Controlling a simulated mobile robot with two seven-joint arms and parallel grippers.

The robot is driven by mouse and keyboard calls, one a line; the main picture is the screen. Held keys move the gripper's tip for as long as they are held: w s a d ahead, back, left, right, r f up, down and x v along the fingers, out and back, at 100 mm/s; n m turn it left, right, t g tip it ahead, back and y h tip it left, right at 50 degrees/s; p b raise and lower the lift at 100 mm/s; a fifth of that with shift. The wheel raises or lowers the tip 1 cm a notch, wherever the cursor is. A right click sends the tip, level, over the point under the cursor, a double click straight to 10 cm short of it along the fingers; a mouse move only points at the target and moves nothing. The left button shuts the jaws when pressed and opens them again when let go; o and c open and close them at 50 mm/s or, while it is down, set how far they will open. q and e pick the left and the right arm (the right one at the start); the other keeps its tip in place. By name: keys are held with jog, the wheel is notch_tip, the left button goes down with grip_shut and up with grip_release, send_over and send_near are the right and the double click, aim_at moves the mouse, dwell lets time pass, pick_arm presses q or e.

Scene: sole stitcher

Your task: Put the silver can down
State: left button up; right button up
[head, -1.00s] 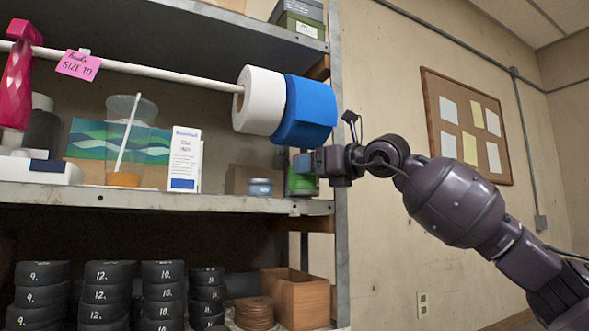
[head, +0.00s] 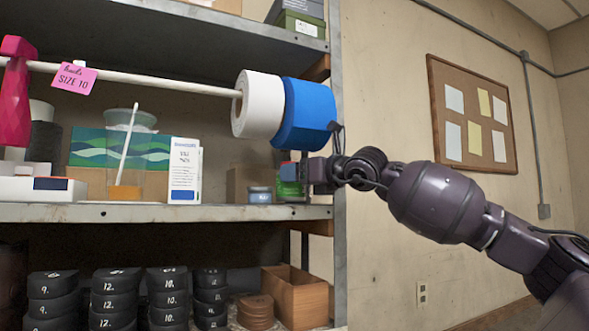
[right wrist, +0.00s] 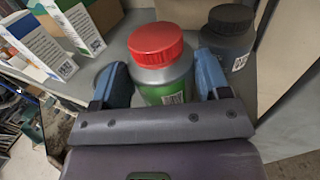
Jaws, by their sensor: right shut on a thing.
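The silver can (right wrist: 162,78) has a red lid and a green label. It stands between the two blue fingers of my right gripper (right wrist: 160,88) in the right wrist view, and the gripper is shut on it. In the head view my right gripper (head: 302,170) is at the right end of the middle shelf (head: 150,212), just under the blue roll. A green patch (head: 290,188) shows beside the fingers, probably the can's label; the rest is hidden. I cannot tell whether the can's base touches the shelf. My left gripper is not in view.
A dark lidded bottle (right wrist: 231,32) stands close to the right finger. A small grey-blue tin (head: 260,194) and a white box (head: 184,172) stand left on the shelf. A white roll (head: 258,104) and a blue roll (head: 306,115) hang above. The shelf post (head: 341,250) is close.

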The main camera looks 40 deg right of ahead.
jog(key=shift+w+a+r+p, duration=0.1)
jog(key=shift+w+a+p, duration=0.1)
jog(key=shift+w+p, duration=0.25)
jog(key=shift+w+a+r+p, duration=0.1)
jog(key=shift+w+a+p, duration=0.1)
jog(key=shift+w, duration=0.3)
jog(key=shift+d+f, duration=0.1)
jog(key=shift+f, duration=0.3)
jog(key=shift+s+f, duration=0.1)
jog(key=o, duration=1.2)
jog(key=shift+c, duration=0.2)
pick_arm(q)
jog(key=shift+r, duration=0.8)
